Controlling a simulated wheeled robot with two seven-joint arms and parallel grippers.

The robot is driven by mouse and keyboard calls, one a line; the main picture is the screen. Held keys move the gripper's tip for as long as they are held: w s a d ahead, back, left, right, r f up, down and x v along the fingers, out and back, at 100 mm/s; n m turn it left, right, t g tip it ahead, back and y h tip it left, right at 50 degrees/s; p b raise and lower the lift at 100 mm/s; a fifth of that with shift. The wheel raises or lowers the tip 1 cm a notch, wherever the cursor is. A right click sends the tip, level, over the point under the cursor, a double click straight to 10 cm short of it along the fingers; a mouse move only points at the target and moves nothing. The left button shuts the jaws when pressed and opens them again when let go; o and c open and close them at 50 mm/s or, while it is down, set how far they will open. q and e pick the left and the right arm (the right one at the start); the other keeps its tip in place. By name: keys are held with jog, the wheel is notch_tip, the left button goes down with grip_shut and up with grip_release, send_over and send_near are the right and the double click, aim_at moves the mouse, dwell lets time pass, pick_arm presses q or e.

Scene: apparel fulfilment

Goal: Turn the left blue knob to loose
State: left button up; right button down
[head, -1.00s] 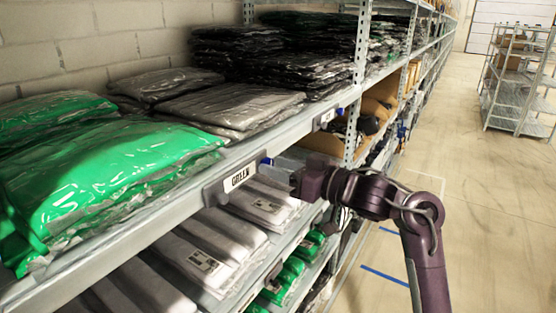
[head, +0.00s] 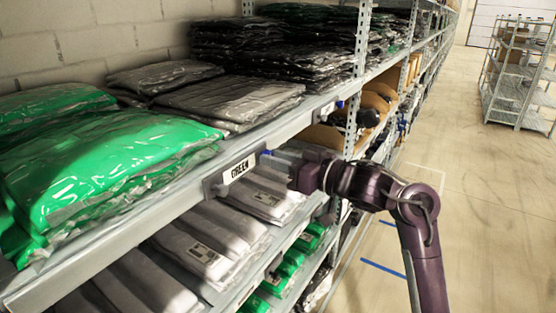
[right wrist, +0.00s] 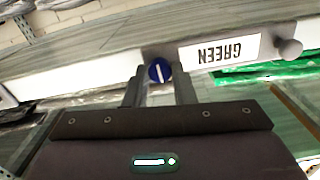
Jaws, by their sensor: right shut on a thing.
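The left blue knob (head: 266,153) sits on the front edge of the shelf, just right of the white GREEN label (head: 239,168). In the right wrist view the knob (right wrist: 159,70) is a round blue disc with a white line, close to upright and slightly tilted. My right gripper (head: 280,159) reaches it from the right. In the right wrist view the gripper's fingers (right wrist: 159,88) are closed in on both sides of the knob. The fingertips' contact is partly hidden. Another blue knob (head: 340,104) is farther along the shelf edge. My left gripper is not in view.
Green bagged garments (head: 110,165) and grey bagged garments (head: 225,100) lie on the shelf above the rail. A lower shelf holds pale packages (head: 200,245). A steel upright (head: 361,60) stands beyond the gripper. The aisle floor (head: 470,210) on the right is clear.

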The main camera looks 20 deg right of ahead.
jog(key=shift+n+b, duration=5.85)
jog(key=shift+n, duration=2.85)
jog(key=c, duration=1.2)
grip_release()
jog(key=shift+d, duration=0.1)
